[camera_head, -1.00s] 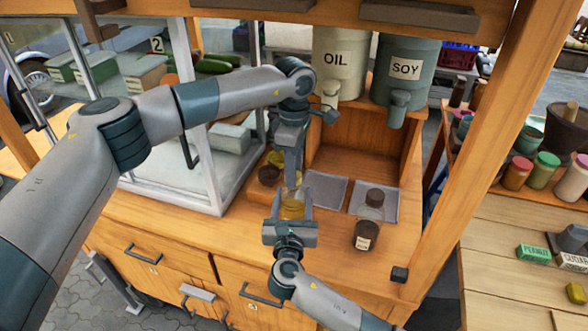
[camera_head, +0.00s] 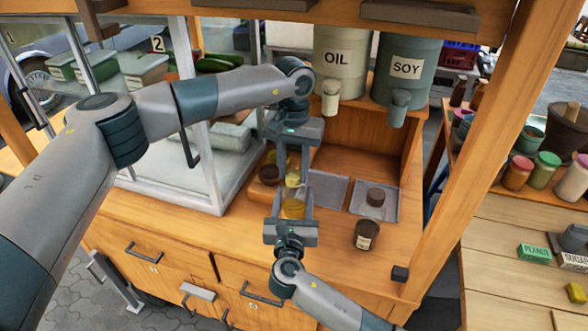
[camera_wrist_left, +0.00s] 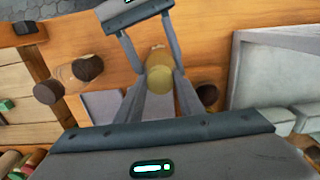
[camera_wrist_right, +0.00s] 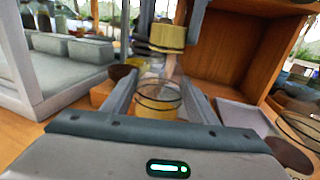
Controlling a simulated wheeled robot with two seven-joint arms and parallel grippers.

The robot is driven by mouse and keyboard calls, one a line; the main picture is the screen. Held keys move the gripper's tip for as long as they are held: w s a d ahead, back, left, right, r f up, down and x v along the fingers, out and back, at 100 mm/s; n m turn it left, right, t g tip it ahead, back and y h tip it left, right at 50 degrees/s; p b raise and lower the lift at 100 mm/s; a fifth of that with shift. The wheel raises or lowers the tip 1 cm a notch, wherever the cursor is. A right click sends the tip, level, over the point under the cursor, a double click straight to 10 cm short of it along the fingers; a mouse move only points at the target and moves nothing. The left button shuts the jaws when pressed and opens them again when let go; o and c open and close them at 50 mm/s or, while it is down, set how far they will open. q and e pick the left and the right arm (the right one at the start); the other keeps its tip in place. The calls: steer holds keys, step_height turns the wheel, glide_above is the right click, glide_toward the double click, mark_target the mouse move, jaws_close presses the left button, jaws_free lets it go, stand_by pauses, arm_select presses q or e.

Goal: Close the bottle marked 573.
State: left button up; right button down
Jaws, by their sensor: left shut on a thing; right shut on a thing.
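My left gripper (camera_head: 293,178) comes down from above, shut on a yellow cap; the cap shows gold in the right wrist view (camera_wrist_right: 165,38). Below it, my right gripper (camera_head: 293,210) is shut on a small bottle with yellow contents (camera_head: 293,209). The bottle stands upright between its fingers, and it shows in the right wrist view (camera_wrist_right: 158,103). The cap (camera_wrist_left: 160,79) is above the bottle, in line with its neck (camera_wrist_right: 170,66). I cannot tell whether the cap touches the neck. No number is readable on the bottle.
A brown-topped bottle (camera_head: 375,197) stands on a grey mat (camera_head: 390,210), with a labelled brown jar (camera_head: 366,235) in front. An empty grey mat (camera_head: 326,189) lies beside my grippers. A brown bowl (camera_head: 269,175) is left of them. OIL (camera_head: 338,60) and SOY (camera_head: 405,70) dispensers stand behind.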

arm_select(q)
steer(key=m, duration=0.4)
steer(key=shift+m, duration=0.3)
steer(key=o, duration=1)
steer(key=shift+r, duration=0.1)
steer(key=shift+r, duration=2.15)
steer(key=shift+c, duration=0.3)
